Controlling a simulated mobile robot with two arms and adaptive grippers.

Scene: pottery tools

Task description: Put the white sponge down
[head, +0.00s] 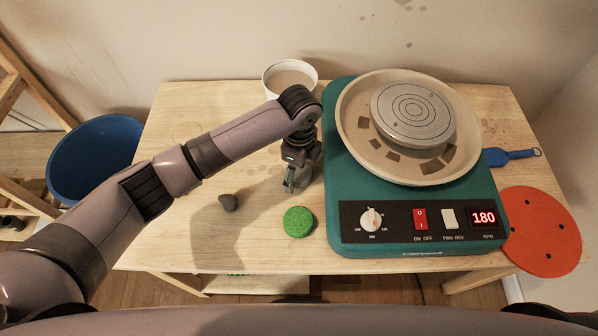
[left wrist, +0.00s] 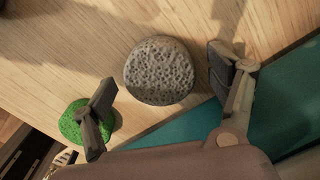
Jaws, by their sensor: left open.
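A round, porous sponge (left wrist: 160,70), looking pale grey in the shade, lies on the wooden table in the left wrist view. It is the only sponge I see that could be the white one. My left gripper (head: 293,182) points down at the table beside the green wheel unit. In the left wrist view the gripper (left wrist: 160,90) has its fingers spread wide, one on each side of the sponge, with gaps showing. In the head view the gripper mostly hides the sponge. My right gripper is not in view.
A green sponge (head: 298,222) lies just in front of my left gripper. The pottery wheel (head: 345,185) stands close on the right. A cup (head: 290,72) stands behind. The table's left part is clear.

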